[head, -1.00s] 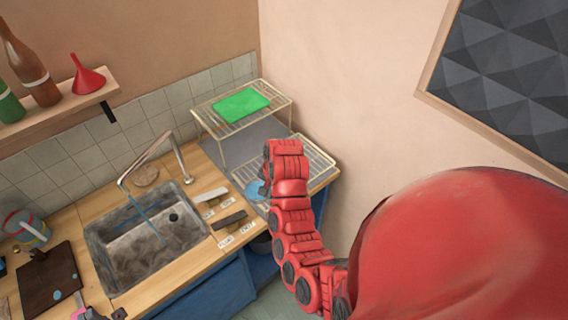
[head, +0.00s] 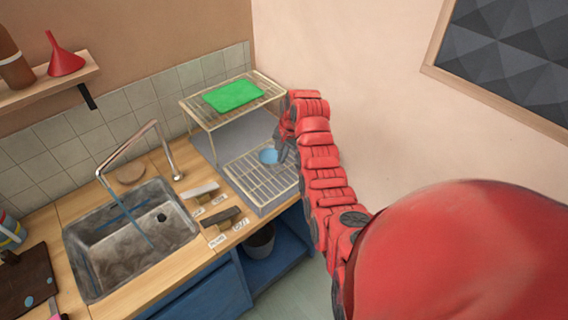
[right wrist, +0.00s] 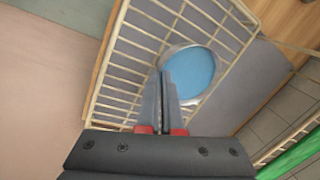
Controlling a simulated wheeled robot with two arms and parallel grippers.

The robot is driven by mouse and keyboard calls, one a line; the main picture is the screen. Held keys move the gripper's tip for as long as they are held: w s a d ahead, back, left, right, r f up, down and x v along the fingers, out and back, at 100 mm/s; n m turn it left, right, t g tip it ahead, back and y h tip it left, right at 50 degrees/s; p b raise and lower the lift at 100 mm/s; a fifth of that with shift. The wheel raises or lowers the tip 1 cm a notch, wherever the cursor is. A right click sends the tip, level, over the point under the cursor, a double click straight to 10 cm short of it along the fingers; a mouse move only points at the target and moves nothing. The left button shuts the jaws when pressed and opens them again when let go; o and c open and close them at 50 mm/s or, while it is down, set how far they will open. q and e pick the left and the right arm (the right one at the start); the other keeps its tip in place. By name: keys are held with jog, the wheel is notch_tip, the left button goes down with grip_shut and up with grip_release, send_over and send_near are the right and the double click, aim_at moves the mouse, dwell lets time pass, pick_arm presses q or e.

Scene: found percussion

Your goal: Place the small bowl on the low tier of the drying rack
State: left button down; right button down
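The small bowl (head: 268,156), blue inside with a pale rim, is at the low tier (head: 262,186) of the drying rack, toward its back right in the head view. In the right wrist view the bowl (right wrist: 192,72) shows against the wire bars, its opening facing the camera. My right gripper (head: 280,152) is shut on the bowl's rim, its narrow fingers (right wrist: 168,82) close together at the near edge. I cannot tell whether the bowl touches the wires. My left gripper is not in view.
The rack's high tier (head: 266,87) carries a green slab (head: 233,96). A sink (head: 130,238) with a bent tap lies left of the rack. Labelled blocks (head: 222,216) sit between them. The wall stands close behind and right of the rack.

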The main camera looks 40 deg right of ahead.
jog(key=shift+w+d+p, duration=0.35)
jog(key=shift+w+d, duration=0.25)
jog(key=shift+d, duration=0.3)
jog(key=shift+s+p+x, duration=0.2)
jog(key=shift+p+x, duration=0.65)
jog(key=shift+x, duration=0.25)
jog(key=shift+d+f, duration=0.1)
jog(key=shift+f, duration=0.55)
jog(key=shift+f, duration=0.1)
jog(key=shift+f, duration=0.15)
jog(key=c, duration=1.1)
grip_release()
